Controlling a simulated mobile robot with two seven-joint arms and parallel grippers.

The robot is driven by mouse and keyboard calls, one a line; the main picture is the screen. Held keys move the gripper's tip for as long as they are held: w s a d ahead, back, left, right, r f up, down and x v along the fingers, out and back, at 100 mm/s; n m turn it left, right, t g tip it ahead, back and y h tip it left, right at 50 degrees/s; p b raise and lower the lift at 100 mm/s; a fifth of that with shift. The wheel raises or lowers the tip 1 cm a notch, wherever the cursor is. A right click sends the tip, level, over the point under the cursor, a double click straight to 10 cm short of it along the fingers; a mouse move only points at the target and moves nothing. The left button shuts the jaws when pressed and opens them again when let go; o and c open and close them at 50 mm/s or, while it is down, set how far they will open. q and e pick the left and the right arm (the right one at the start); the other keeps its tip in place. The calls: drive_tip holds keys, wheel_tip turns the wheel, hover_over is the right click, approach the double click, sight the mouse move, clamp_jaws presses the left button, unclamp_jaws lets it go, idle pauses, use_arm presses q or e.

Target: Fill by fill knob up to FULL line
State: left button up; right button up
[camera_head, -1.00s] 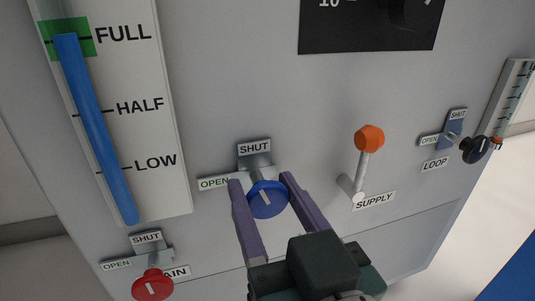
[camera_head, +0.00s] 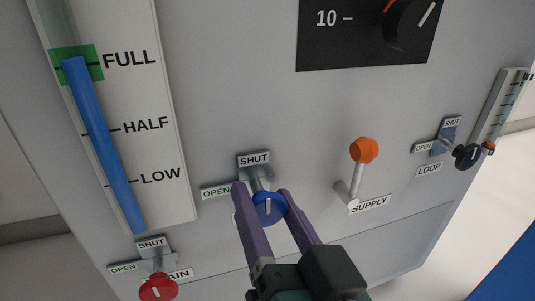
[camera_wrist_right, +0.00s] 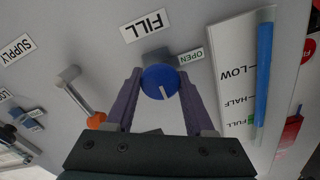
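The blue fill knob (camera_head: 268,208) sits on the grey panel below its SHUT label (camera_head: 254,159); its white mark points up toward that label. My right gripper (camera_head: 262,190) is shut on the knob, a finger on each side. The knob (camera_wrist_right: 160,83) also shows between the fingers in the right wrist view, beside the FILL sign (camera_wrist_right: 145,25). The gauge's blue column (camera_head: 98,140) ends inside the green band (camera_head: 93,56), at or slightly above the FULL line. My left gripper is not in view.
The red drain knob (camera_head: 158,288) is at the lower left. The orange-tipped supply lever (camera_head: 364,150) stands out right of my gripper. The black loop knob (camera_head: 466,156) and a second gauge (camera_head: 500,110) are farther right. A black dial (camera_head: 408,22) is above.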

drive_tip(key=o, duration=0.4)
drive_tip(key=shift+o, duration=0.2)
drive_tip(key=shift+s+d, duration=0.1)
drive_tip(key=shift+s, duration=0.15)
drive_tip(key=p+v, duration=0.3)
drive_tip(key=v, duration=0.6)
drive_tip(key=shift+s+p, duration=0.2)
drive_tip(key=shift+p, duration=0.2)
drive_tip(key=shift+r, duration=0.15)
